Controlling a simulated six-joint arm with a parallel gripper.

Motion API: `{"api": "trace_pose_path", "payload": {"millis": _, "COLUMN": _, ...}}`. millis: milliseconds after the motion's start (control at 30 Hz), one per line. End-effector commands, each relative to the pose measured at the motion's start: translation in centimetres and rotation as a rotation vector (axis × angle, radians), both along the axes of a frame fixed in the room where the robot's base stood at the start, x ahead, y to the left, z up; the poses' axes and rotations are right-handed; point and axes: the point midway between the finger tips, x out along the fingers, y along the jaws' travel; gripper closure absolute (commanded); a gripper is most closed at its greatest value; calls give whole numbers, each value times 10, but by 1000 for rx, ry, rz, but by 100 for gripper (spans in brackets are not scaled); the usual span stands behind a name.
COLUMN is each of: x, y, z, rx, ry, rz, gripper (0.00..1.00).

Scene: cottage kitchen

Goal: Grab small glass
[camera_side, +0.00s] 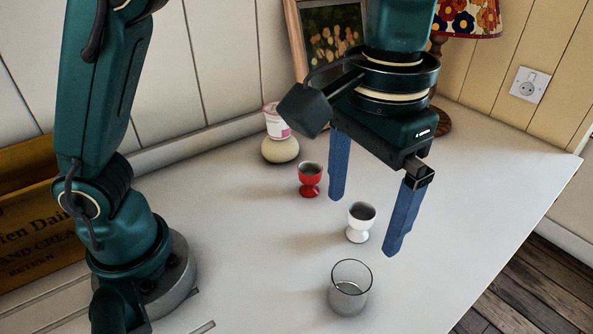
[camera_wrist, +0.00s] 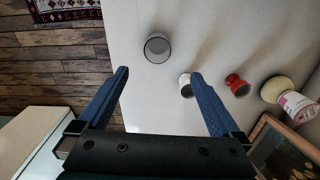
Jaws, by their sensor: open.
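The small glass (camera_side: 350,288) is clear and stands upright on the white tabletop, near the bottom of the side view. In the wrist view the glass (camera_wrist: 157,48) is ahead of the fingertips, roughly midway between them. My gripper (camera_side: 365,222) has two blue fingers pointing down, spread wide with nothing held. It hangs above the table, farther back than the glass. In the wrist view my gripper (camera_wrist: 160,73) shows both fingers apart.
A white egg cup (camera_side: 361,221) stands close behind the glass, near the right fingertip in the wrist view. A red egg cup (camera_side: 310,179), a pale round object (camera_side: 280,149) with a pink-and-white tub (camera_side: 276,121), a picture frame and a lamp stand farther back. The table's right side is clear.

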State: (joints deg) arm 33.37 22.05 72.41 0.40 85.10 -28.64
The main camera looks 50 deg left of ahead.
Motion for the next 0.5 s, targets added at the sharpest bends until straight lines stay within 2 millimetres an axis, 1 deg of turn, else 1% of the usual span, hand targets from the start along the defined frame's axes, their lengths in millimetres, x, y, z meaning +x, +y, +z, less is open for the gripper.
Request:
{"api": "trace_pose_path", "payload": {"millis": 33, "x": 1, "y": -5, "z": 4, "rx": -35, "ry": 16, "rz": 47, "gripper": 0}}
{"api": "trace_pose_path", "payload": {"millis": 100, "x": -1, "y": -4, "z": -8, "rx": -25, "ry": 19, "rz": 37, "gripper": 0}}
{"api": "trace_pose_path", "payload": {"millis": 267, "x": -1, "y": -4, "z": -28, "rx": -23, "ry": 17, "rz": 35, "gripper": 0}}
{"api": "trace_pose_path", "payload": {"millis": 500, "x": -2, "y": -3, "z": -75, "rx": -20, "ry": 20, "rz": 33, "gripper": 0}}
